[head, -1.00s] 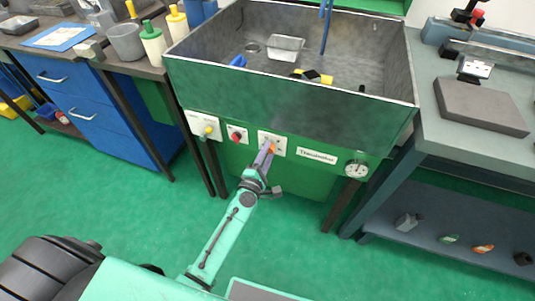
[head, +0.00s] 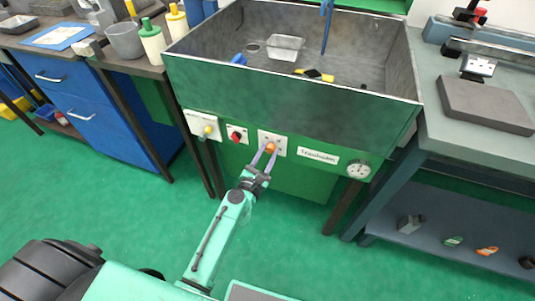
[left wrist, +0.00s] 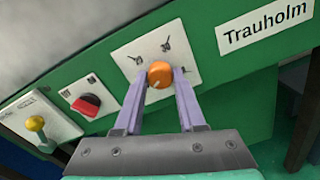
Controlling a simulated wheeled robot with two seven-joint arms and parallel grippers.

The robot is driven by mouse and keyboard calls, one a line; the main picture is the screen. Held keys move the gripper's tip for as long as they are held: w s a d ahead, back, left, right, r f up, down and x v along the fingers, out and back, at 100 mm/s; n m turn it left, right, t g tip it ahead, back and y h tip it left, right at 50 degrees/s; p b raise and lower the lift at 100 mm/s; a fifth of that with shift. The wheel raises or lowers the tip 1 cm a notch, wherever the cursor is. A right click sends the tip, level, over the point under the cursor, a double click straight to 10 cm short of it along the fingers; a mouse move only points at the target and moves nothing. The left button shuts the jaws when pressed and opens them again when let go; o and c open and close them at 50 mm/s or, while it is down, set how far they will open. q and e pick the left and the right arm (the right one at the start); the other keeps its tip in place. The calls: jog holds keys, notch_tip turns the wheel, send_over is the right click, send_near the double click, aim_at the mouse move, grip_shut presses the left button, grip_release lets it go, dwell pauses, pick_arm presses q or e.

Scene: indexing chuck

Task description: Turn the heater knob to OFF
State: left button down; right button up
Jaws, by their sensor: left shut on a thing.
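An orange round knob (head: 271,147) sits on a white plate (head: 281,139) on the green front of the steel basin. I take it for the heater knob; its label is too small to read. In the left wrist view the knob (left wrist: 160,75) has a pale mark low on its face, and its plate (left wrist: 133,50) carries small dark symbols above it. My left gripper (left wrist: 160,78) has one purple finger on each side of the knob and is shut on it. It comes up from below in the head view (head: 269,150). My right gripper is not in view.
Left of it are a red knob (left wrist: 86,104) and a yellow knob (left wrist: 36,123) on their own plates. A "Trauholm" label (left wrist: 264,25) and a round gauge (head: 358,170) are to the right. The basin (head: 290,100) overhangs the panel. Open green floor lies below.

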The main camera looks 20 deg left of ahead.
pick_arm(q)
jog(key=shift+n, duration=0.5)
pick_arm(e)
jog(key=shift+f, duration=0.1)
pick_arm(q)
jog(key=c, duration=0.5)
grip_release()
jog(key=shift+s, duration=0.1)
jog(key=s+a+b, duration=0.1)
jog(key=s+b, duration=0.5)
jog(key=s, duration=0.8)
jog(key=shift+s+a, duration=0.2)
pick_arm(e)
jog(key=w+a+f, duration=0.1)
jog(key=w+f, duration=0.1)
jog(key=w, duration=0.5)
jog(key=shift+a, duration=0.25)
